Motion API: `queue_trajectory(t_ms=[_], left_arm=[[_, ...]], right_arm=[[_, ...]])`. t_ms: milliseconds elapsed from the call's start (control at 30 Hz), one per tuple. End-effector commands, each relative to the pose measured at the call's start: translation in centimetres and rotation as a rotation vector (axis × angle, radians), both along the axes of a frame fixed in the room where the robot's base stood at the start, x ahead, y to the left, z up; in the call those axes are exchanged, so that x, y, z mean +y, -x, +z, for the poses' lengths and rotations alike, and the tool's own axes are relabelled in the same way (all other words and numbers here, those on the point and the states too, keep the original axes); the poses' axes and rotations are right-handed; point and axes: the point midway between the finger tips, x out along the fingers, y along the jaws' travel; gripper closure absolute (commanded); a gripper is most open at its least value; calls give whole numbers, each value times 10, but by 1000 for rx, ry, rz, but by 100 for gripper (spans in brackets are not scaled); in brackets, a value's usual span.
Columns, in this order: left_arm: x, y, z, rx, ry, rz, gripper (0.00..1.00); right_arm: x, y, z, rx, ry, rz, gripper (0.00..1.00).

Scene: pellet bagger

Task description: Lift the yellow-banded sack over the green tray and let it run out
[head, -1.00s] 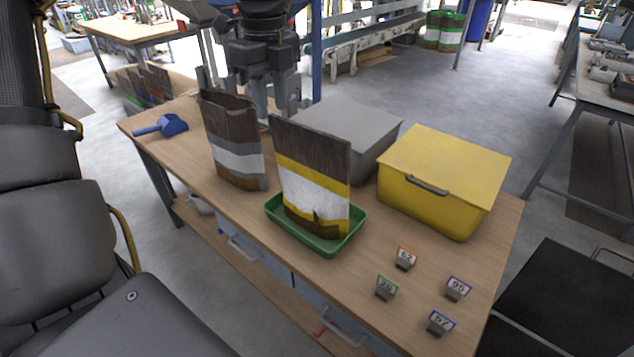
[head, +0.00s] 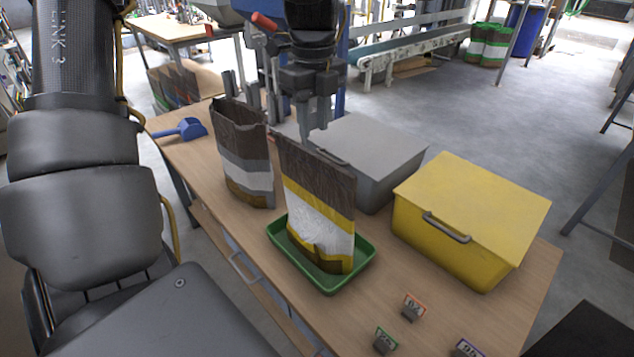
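The yellow-banded sack (head: 320,217), brown at the top and white below a yellow stripe, stands upright in the green tray (head: 325,286) on the bench. A dark, ragged-edged patch shows low on its front. My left gripper (head: 315,135) points down at the top centre of the head view, just behind or above the sack's top edge. Its fingers look apart with nothing between them; whether they touch the sack I cannot tell. My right gripper is not in view.
A grey-banded sack (head: 245,160) stands left of the tray. A grey bin (head: 385,165) is behind it and a yellow lidded box (head: 470,220) to its right. A blue scoop (head: 188,129) lies at the far left. Small number tags (head: 412,306) stand at the front right.

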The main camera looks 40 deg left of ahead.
Motion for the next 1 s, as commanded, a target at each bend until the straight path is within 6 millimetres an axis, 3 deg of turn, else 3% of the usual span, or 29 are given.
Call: queue_trajectory(t_ms=[133, 400, 733, 1000], left_arm=[[-1, 0, -17, 2, 2, -1, 70], [-2, 1, -26, 2, 2, -3, 70], [-4, 8, -69, 3, 2, -2, 70], [-4, 7, -73, -1, 1, -2, 70]], right_arm=[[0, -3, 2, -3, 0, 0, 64], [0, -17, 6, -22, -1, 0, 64], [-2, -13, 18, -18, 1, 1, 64], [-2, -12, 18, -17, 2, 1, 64]])
